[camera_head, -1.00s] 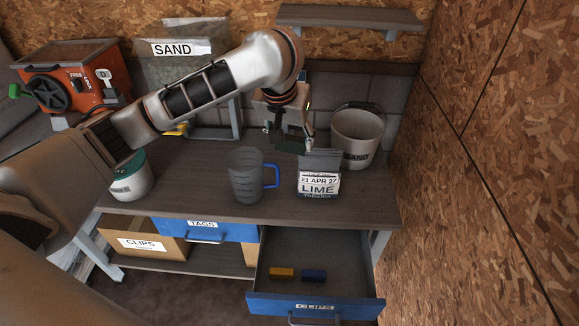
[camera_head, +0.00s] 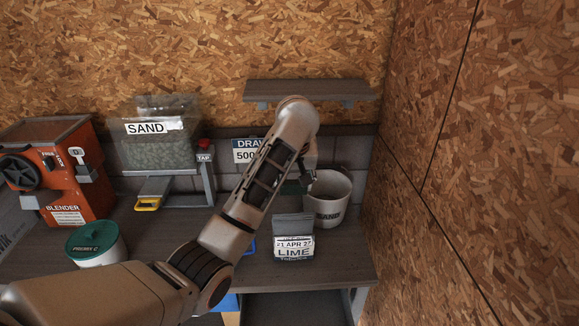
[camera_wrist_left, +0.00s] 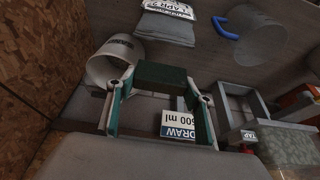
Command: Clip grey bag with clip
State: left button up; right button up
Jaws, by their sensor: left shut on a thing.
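The grey bag (camera_head: 293,228) with a LIME label stands upright on the bench in the head view. It also shows at the top of the left wrist view (camera_wrist_left: 166,30). My left gripper (camera_head: 304,184) is behind and above the bag, close to the white SAND bucket. It is shut on a dark green clip (camera_wrist_left: 165,75), held between both fingertips and apart from the bag. In the head view the clip is mostly hidden by the gripper and arm. My right gripper is not in view.
The SAND bucket (camera_head: 326,205) stands right of the bag, under a wall shelf (camera_head: 306,92). A green-lidded tub (camera_head: 95,245), an orange blender (camera_head: 60,170) and a SAND bag on a stand (camera_head: 155,150) are at left. My arm covers most of the blue-handled jug.

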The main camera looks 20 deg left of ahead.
aim_at(294, 212)
pick_arm(q)
jog(key=shift+s+d+f, duration=0.1)
jog(key=shift+s+f, duration=0.05)
jog(key=shift+f, duration=2.85)
jog(key=shift+s+f, duration=0.1)
jog(key=shift+f, duration=0.75)
jog(key=shift+o, duration=0.2)
jog(key=shift+s+f, duration=0.15)
jog(key=shift+f, duration=0.2)
jog(key=shift+s+d+f, duration=0.1)
jog(key=shift+s+f, duration=0.1)
jog(key=shift+f, duration=0.35)
jog(key=shift+o, duration=0.2)
jog(key=o, duration=0.8)
jog(key=shift+f, duration=0.1)
jog(key=shift+o, duration=0.7)
jog(key=shift+w+f, duration=0.25)
jog(key=shift+w, duration=0.05)
jog(key=shift+r, duration=0.1)
